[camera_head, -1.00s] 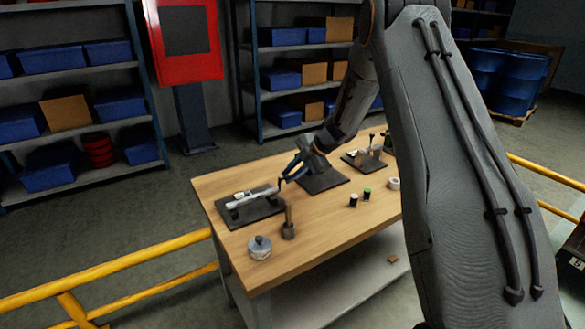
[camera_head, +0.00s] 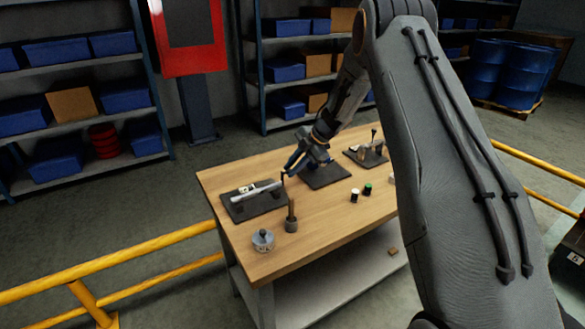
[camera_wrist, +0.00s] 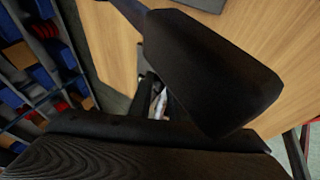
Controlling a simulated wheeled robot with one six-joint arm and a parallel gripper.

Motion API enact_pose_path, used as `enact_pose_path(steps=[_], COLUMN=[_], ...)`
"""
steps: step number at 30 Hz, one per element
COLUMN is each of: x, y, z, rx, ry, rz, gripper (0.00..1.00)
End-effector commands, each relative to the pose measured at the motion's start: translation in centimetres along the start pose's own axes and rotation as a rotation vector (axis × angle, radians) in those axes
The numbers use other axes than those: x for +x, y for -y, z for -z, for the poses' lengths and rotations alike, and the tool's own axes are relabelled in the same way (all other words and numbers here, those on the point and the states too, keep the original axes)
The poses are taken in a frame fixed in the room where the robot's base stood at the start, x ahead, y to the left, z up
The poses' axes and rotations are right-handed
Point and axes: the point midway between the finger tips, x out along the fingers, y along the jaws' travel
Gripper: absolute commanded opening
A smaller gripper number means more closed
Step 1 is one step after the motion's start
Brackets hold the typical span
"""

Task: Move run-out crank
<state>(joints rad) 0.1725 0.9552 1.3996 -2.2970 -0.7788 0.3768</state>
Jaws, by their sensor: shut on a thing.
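A long pale-grey crank (camera_head: 262,190) shows over the dark mat (camera_head: 238,214) at the left end of the wooden table. My gripper (camera_head: 285,177) is at the crank's right end and is shut on it. In the wrist view my gripper (camera_wrist: 160,112) fills much of the picture with its dark fingers, and a small pale piece of the crank (camera_wrist: 158,102) shows between them. The fingers hide the rest of the crank there. I cannot tell whether the crank touches the mat.
A grey lidded pot (camera_head: 263,241) and a small upright post on a round base (camera_head: 291,222) stand in front of the mat. Another mat with parts (camera_head: 372,158) lies behind. A yellow rail (camera_head: 130,254) runs along the left.

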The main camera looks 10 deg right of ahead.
Motion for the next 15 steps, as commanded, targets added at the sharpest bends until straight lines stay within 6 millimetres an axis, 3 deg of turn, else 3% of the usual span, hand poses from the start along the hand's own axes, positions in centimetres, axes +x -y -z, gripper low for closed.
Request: enact_pose_path(steps=[1,4,15], x=[-0.07,-0.06,-0.5], y=[-0.1,-0.08,-0.06], z=[-0.01,0.0,-0.04], rx=[-0.001,0.0,0.0], ry=[0.001,0.0,0.0], rz=[-0.002,-0.002,-0.002], gripper=[0.2,0.35,0.35])
